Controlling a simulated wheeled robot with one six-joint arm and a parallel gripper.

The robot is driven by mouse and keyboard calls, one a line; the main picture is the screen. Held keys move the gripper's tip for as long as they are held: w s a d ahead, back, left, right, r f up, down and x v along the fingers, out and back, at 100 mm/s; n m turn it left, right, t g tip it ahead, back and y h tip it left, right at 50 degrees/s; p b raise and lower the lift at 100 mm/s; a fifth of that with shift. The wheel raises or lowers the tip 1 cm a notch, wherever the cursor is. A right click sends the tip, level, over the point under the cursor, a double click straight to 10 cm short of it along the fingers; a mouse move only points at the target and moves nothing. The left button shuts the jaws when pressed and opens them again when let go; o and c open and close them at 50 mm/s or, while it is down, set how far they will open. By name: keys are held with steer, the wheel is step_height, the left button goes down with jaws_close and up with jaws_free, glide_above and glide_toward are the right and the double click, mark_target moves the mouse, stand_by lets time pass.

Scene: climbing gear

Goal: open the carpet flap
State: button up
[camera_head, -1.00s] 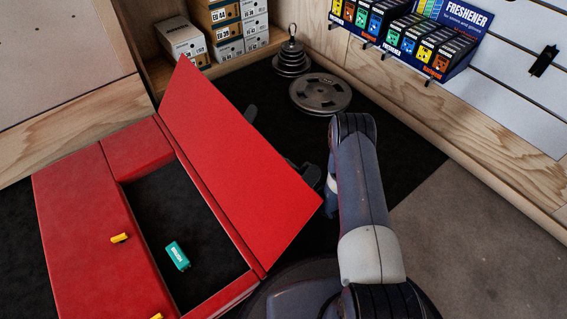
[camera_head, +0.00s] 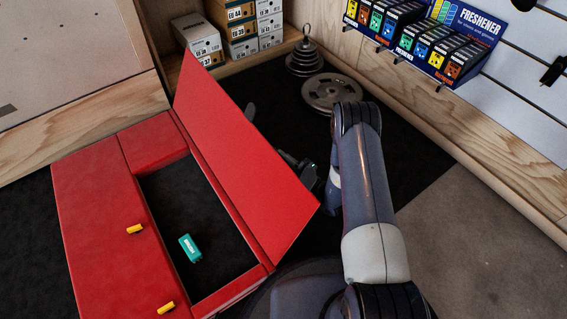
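The red carpet flap (camera_head: 243,155) stands raised and tilted along the right side of a rectangular opening in the red mat (camera_head: 95,225). Its hinge side runs along the opening's right rim. The opening shows a dark floor (camera_head: 200,222) with a small teal box (camera_head: 190,248) lying in it. My arm comes up from the bottom right and bends down behind the flap. Part of my gripper (camera_head: 296,166) shows as dark pieces just behind the flap's right edge; its fingers are mostly hidden, and I cannot tell whether it touches the flap.
Two yellow tabs (camera_head: 135,229) (camera_head: 166,308) sit on the mat left of the opening. Stacked weight plates (camera_head: 305,60) and a flat plate (camera_head: 331,92) lie behind. Shoe boxes (camera_head: 240,25) fill a shelf at the back. A freshener display (camera_head: 425,40) hangs on the right wall.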

steer(key=shift+s, duration=0.1)
steer(key=p+v, duration=0.2)
steer(key=v, duration=0.9)
steer(key=shift+s+d, duration=0.2)
steer(key=shift+s, duration=0.1)
steer(key=shift+s+d, duration=0.1)
steer(key=shift+d, duration=0.05)
